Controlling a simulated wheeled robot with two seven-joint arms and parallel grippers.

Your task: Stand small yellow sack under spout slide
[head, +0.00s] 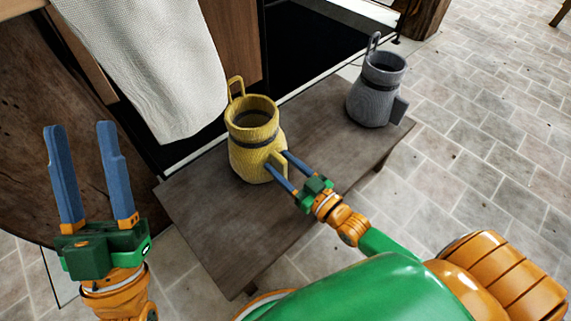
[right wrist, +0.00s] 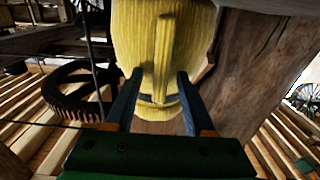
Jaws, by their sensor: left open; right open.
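The small yellow sack (head: 252,140) stands upright on a dark wooden bench (head: 215,215), open at the top, with a grey band, a loop on its rim and a tab on its side. My right gripper (head: 277,161) is at the sack's near right side, open, its two fingers reaching toward the tab. In the right wrist view the yellow sack (right wrist: 128,40) fills the top middle, and its tab lies between the open fingers, with no clear grip on it. My left gripper (head: 80,128) is open and empty, left of the bench. I cannot make out the spout slide for certain.
A grey sack (head: 376,98) of like shape stands at the bench's far right end. A whitish cloth-like piece (head: 150,65) hangs behind the yellow sack. A large round wooden part (head: 45,100) is at left. Bare bench lies between the sacks; stone floor (head: 480,120) is right.

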